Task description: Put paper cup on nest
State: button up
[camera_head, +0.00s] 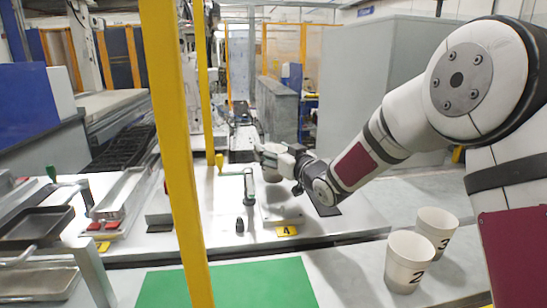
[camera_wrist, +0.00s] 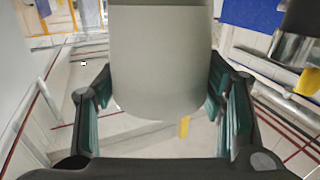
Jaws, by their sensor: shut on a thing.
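A pale paper cup (camera_wrist: 158,60) fills the middle of the wrist view, between the green-padded fingers of my gripper (camera_wrist: 160,88). My gripper is shut on this cup. In the head view my gripper (camera_head: 268,155) reaches over the white work surface, and the held cup (camera_head: 272,174) shows partly behind it. A pale flat plate (camera_head: 281,213) with a yellow label "4" lies below and in front of the cup; it looks like the nest. I cannot tell whether the cup's base touches anything.
Two white paper cups marked 2 (camera_head: 407,262) and 3 (camera_head: 437,228) stand at the lower right. A green mat (camera_head: 235,285) lies in front. A yellow post (camera_head: 178,150) crosses the left side. Metal trays (camera_head: 40,222) are at the far left.

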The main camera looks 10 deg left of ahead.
jog(key=shift+f, duration=0.9)
jog(key=shift+f, duration=0.2)
jog(key=o, duration=0.8)
jog(key=shift+r, duration=0.15)
jog(key=shift+s+d, duration=0.15)
jog(key=shift+s, duration=0.05)
jog(key=v, duration=1.1)
jog(key=shift+s+d+r, duration=0.1)
jog(key=shift+s+d, duration=0.05)
jog(key=shift+s, duration=0.1)
